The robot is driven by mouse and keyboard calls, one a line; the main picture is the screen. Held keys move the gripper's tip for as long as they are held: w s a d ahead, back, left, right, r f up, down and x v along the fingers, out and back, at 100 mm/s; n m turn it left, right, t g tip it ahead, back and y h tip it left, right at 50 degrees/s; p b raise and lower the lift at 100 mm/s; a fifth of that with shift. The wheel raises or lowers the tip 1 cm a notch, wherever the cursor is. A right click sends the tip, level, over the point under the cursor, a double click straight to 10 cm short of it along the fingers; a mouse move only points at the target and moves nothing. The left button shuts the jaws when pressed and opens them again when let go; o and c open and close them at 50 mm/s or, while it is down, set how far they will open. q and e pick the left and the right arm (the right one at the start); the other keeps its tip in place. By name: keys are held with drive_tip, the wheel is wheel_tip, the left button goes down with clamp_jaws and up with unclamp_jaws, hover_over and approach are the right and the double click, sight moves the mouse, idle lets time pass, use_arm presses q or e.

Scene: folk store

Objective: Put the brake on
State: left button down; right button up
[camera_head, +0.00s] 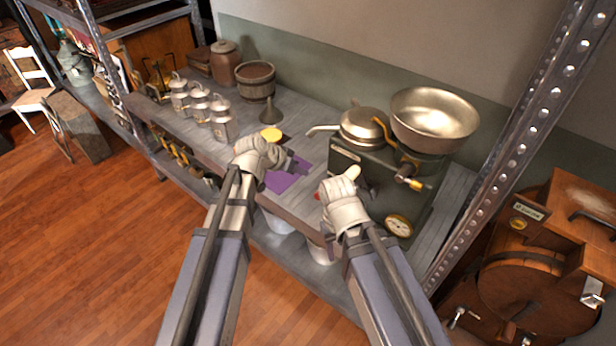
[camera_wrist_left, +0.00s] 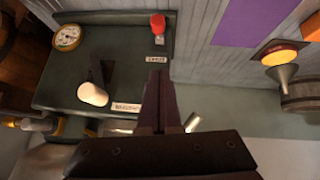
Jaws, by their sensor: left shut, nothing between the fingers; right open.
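A dark green machine (camera_head: 347,156) with metal bowls on top stands on the shelf. Its front carries a lever with a cream knob (camera_wrist_left: 93,94), a red knob (camera_wrist_left: 158,22) and a round gauge (camera_wrist_left: 67,37). Small white labels sit by the lever and the red knob; their text is too small to read surely. My left gripper (camera_head: 303,166) is shut and empty, left of the machine; in the left wrist view its fingers (camera_wrist_left: 160,76) point between the lever and the red knob. My right gripper (camera_head: 345,186) is open, close before the machine's front, partly covering it.
A purple mat (camera_head: 286,180) lies on the shelf left of the machine. Several metal cans (camera_head: 222,120), a funnel (camera_head: 272,109) and a wooden tub (camera_head: 256,80) stand farther left. A steel post (camera_head: 520,130) rises at right. A wooden churn (camera_head: 535,285) stands beyond it.

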use_arm(q)
drive_tip(key=b, duration=0.8)
hover_over(316, 197)
drive_tip(key=w, duration=0.1)
wheel_tip(316, 197, down, 8)
drive_tip(key=shift+a+f, duration=0.1)
drive_tip(key=shift+s+f+b, duration=0.25)
drive_tip(key=shift+f+b, duration=0.75)
drive_tip(key=shift+f, duration=0.05)
drive_tip(key=shift+s+f+b, duration=0.15)
drive_tip(key=shift+f+b, duration=0.4)
drive_tip(key=f+t+b, duration=0.1)
drive_tip(key=b, duration=0.2)
drive_tip(key=s+f+t+h+b, duration=0.1)
drive_tip(key=b, duration=0.2)
drive_tip(key=f+t+h+b, duration=0.1)
drive_tip(key=b, duration=0.2)
drive_tip(key=shift+s+a+f, duration=0.15)
drive_tip(key=shift+a+f, duration=0.2)
drive_tip(key=shift+h+b, duration=0.3)
drive_tip(key=shift+b, duration=0.2)
drive_tip(key=shift+f+b, duration=0.55)
drive_tip(key=shift+b, duration=0.1)
